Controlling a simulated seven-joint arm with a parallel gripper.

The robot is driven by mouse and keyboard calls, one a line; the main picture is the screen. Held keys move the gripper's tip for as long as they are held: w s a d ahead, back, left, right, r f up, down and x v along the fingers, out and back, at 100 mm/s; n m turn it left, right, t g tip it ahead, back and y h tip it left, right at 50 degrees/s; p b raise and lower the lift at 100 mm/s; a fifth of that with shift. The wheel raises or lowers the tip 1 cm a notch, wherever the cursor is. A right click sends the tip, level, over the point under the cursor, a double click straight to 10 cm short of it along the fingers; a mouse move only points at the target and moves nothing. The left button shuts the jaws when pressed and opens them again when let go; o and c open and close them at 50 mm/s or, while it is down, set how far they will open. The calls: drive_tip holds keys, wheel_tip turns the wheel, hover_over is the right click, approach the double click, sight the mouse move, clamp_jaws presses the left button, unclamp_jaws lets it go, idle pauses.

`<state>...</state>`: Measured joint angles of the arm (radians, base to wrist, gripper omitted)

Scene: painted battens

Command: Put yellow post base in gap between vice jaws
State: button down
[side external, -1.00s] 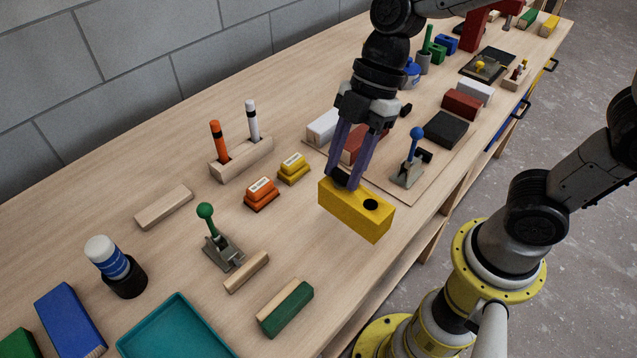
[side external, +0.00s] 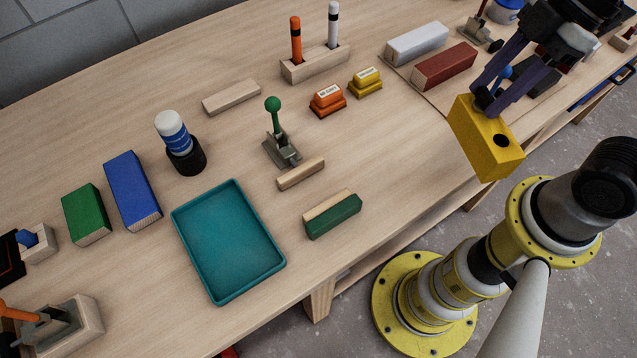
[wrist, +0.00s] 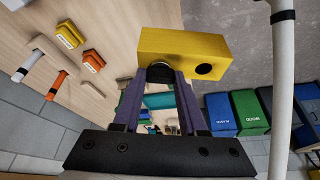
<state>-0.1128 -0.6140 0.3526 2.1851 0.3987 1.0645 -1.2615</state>
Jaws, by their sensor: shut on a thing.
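The yellow post base (side external: 487,138) is a yellow block with a round dark hole in it. It hangs tilted in the air near the bench's front edge, in front of the thin board. My gripper (side external: 488,100) is shut on a short dark stub at one end of the block. In the wrist view, the yellow block (wrist: 182,52) lies across the fingertips, with the dark stub (wrist: 160,72) between the fingers (wrist: 160,85). I cannot make out the vice jaws for sure in either current view.
A teal tray (side external: 228,240), a green-handled clamp (side external: 281,148), a green batten (side external: 333,216) and orange and yellow stamps (side external: 327,101) stand on the bench. A grey-and-wood fixture (side external: 65,325) is at lower left. Bench surface (side external: 400,150) left of the block is clear.

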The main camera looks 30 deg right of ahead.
drive_tip(key=m, duration=0.1)
drive_tip(key=d+m+t, duration=0.1)
drive_tip(key=m, duration=0.1)
drive_tip(key=m+h, duration=0.1)
drive_tip(key=shift+w+d+f+m+t, duration=0.2)
drive_tip(key=shift+w+d+m+t, duration=0.1)
drive_tip(key=shift+d+m, duration=0.1)
drive_tip(key=m+h, duration=0.1)
drive_tip(key=m, duration=0.2)
drive_tip(key=w+m+t+h, duration=0.1)
drive_tip(key=m, duration=0.3)
drive_tip(key=w+m+h, duration=0.1)
drive_tip(key=m, duration=0.2)
drive_tip(key=shift+d+f+h, duration=0.1)
drive_tip(key=shift+f+h, duration=0.05)
drive_tip(key=shift+h, duration=0.25)
drive_tip(key=s+a+r, duration=0.1)
drive_tip(key=s+a, duration=0.2)
drive_tip(key=a, duration=0.8)
drive_tip(key=shift+w+a+f, duration=1.6)
drive_tip(key=shift+a+f, duration=0.15)
drive_tip(key=shift+f, duration=0.4)
drive_tip(key=shift+w+a+f, duration=1.65)
drive_tip(key=shift+a+f, duration=0.05)
drive_tip(key=shift+f, duration=0.4)
drive_tip(key=shift+w+a+f, duration=1.6)
drive_tip(key=shift+a+f, duration=0.15)
drive_tip(key=shift+f, duration=0.4)
